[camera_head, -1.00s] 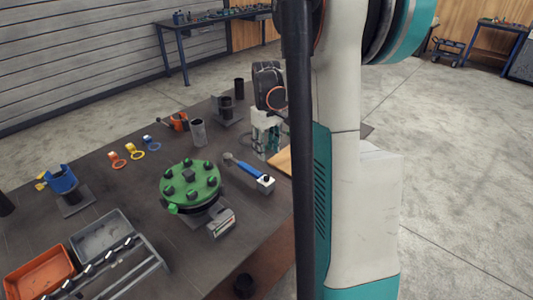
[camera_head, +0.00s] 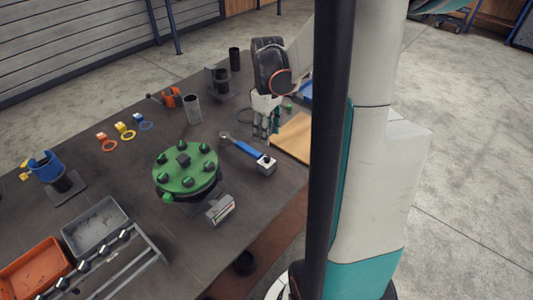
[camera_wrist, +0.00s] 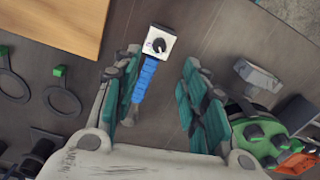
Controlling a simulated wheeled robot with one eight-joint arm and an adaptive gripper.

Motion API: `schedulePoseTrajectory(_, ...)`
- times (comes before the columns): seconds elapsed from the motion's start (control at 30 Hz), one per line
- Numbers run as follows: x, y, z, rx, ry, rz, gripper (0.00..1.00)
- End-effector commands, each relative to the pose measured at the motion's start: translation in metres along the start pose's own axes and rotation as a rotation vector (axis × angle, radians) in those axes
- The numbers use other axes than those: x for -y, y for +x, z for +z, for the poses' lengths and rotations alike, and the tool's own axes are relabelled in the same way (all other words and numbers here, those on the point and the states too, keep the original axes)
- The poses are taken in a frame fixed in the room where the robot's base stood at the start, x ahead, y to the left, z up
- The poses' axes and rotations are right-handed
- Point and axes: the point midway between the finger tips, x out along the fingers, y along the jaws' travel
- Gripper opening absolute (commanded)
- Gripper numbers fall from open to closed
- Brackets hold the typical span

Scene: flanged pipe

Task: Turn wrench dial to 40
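The wrench (camera_head: 248,149) lies flat on the dark table, with a silver ring head and a blue handle. A white box with a dark round dial (camera_head: 267,165) is at its near right end. In the wrist view the dial (camera_wrist: 158,45) faces me, with the blue handle (camera_wrist: 145,80) running below it; the number is too small to read. My gripper (camera_head: 267,136) is open and empty, above the table just behind the wrench. In the wrist view the gripper (camera_wrist: 160,72) shows its teal fingers spread apart, the left finger partly overlapping the handle.
A green bolted flange (camera_head: 180,181) stands left of the wrench, with a small display box (camera_head: 220,209) beside it. A wooden board (camera_head: 293,137) lies to the right. Grey (camera_head: 97,228) and orange (camera_head: 32,280) bins sit at the front left.

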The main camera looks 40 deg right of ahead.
Motion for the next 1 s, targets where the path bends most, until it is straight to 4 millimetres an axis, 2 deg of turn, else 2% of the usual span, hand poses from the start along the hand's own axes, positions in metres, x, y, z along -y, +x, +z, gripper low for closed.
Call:
schedulePoseTrajectory(0.03,0.000,0.013,0.000,0.000,0.000,0.000,0.40)
schedulePoseTrajectory(0.2,0.000,0.048,0.000,0.000,0.001,0.000,0.40)
schedulePoseTrajectory(0.5,-0.001,0.096,0.000,0.000,0.001,0.000,0.40)
schedulePoseTrajectory(0.7,0.000,0.109,0.000,0.000,0.001,0.000,0.40)
schedulePoseTrajectory(1.0,0.000,0.110,0.000,0.000,0.002,0.000,0.40)
